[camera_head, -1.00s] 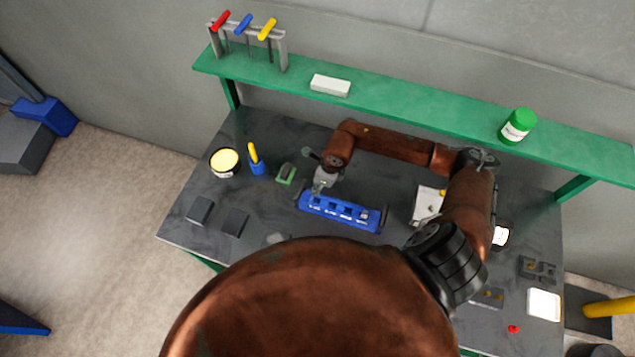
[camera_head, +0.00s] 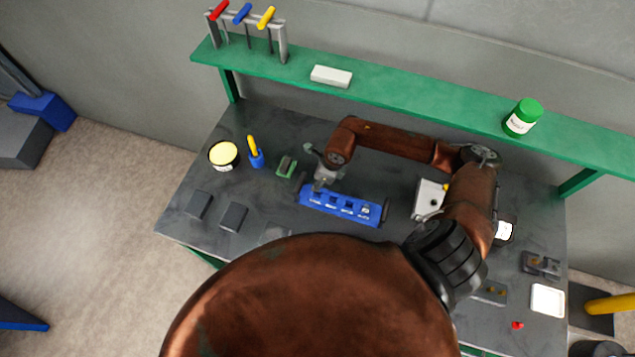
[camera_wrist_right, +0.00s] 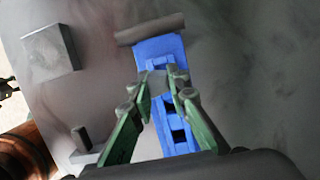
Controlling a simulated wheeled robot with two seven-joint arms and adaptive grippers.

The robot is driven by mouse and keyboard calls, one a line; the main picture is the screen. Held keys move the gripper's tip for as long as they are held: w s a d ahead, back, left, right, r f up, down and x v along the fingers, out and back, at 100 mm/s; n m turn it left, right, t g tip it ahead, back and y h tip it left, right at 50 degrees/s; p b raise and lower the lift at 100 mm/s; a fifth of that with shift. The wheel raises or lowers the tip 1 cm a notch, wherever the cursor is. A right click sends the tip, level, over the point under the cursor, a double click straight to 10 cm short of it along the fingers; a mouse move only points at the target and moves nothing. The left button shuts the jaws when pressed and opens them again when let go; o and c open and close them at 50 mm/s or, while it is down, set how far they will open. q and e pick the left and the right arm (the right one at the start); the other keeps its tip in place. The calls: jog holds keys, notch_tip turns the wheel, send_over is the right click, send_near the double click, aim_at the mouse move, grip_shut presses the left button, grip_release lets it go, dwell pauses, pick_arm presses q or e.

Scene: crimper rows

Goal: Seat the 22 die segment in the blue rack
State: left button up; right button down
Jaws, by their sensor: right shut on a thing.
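The blue rack (camera_head: 341,206) lies on the dark bench with a row of dark slots along its top. It also shows in the right wrist view (camera_wrist_right: 172,48). My right gripper (camera_head: 320,186) is at the rack's left end in the head view. In the right wrist view my right gripper (camera_wrist_right: 161,78) is shut on a small grey die segment (camera_wrist_right: 158,84), over or at one end of the rack. I cannot tell whether the segment is inside a slot, and its marking cannot be read. My left gripper is not in view.
Two dark blocks (camera_head: 233,217) lie at front left. A white-and-grey box (camera_head: 428,199) is right of the rack. A green shelf (camera_head: 420,100) runs behind.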

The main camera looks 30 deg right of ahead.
jog(key=shift+f+b, duration=1.25)
jog(key=shift+f, duration=0.5)
jog(key=shift+b, duration=0.6)
dwell(0.6)
jog(key=shift+f+b, duration=1.25)
jog(key=c, duration=1.8)
grip_release()
jog(key=shift+o, duration=0.2)
jog(key=shift+r, duration=0.25)
jog(key=v, duration=1.1)
jog(key=shift+r, duration=0.25)
